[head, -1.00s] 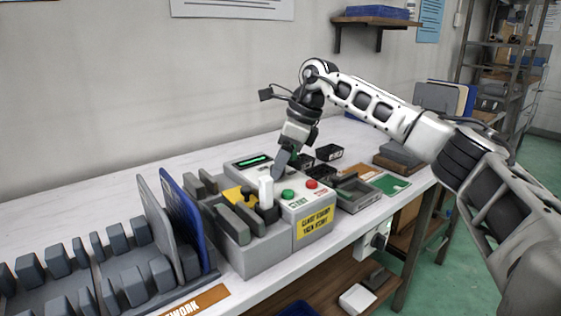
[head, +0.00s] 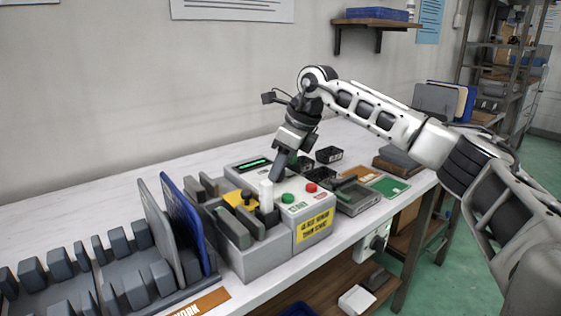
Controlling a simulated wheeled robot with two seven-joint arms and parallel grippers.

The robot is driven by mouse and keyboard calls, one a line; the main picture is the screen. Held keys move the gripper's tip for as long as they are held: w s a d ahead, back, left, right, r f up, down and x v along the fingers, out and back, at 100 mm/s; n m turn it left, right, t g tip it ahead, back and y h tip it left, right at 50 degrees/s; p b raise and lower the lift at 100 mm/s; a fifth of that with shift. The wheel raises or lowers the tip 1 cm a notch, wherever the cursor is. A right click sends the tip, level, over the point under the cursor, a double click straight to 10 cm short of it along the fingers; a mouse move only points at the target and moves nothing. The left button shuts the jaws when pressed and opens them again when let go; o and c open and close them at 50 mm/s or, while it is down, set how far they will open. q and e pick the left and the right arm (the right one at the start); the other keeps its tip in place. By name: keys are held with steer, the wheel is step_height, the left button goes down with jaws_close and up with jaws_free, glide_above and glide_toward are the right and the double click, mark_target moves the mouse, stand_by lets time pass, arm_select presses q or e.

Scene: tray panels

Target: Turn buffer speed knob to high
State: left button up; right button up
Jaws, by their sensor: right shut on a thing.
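The buffer machine (head: 262,262) is a grey box on the bench with a sloped control panel. The panel carries a green-lit display (head: 254,163), a green button (head: 287,198) and a red button (head: 311,188). My right gripper (head: 278,174) reaches down to the panel just right of the display, behind the green button. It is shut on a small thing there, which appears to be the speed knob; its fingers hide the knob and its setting. A white cylinder (head: 266,196) stands upright in front of the fingers. My left gripper is not in view.
A rack (head: 118,275) with upright grey and blue panels (head: 184,222) stands left of the machine. Black bins (head: 328,155) and a grey tray (head: 358,200) sit to its right. A box with a dial (head: 372,245) hangs below the bench edge.

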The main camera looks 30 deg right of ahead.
steer(key=m+h+p, duration=0.1)
steer(key=m, duration=0.1)
steer(key=shift+a+r+m+t, duration=0.1)
steer(key=shift+m+t, duration=0.2)
steer(key=shift+m, duration=0.1)
steer(key=m+h, duration=0.1)
steer(key=m, duration=0.3)
steer(key=shift+a+m+h+p, duration=0.15)
steer(key=shift+m+h+p, duration=0.15)
steer(key=shift+h+p, duration=0.1)
steer(key=m+h, duration=0.1)
steer(key=m, duration=0.3)
steer(key=shift+a+h, duration=0.1)
steer(key=shift+h, duration=0.3)
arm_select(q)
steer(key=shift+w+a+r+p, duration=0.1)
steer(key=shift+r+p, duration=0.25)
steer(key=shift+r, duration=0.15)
arm_select(e)
steer(key=shift+m+h, duration=0.6)
steer(key=shift+m, duration=1.4)
steer(key=shift+g, duration=0.4)
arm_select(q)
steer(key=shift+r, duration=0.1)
arm_select(e)
steer(key=o, duration=1)
steer(key=shift+c, duration=0.2)
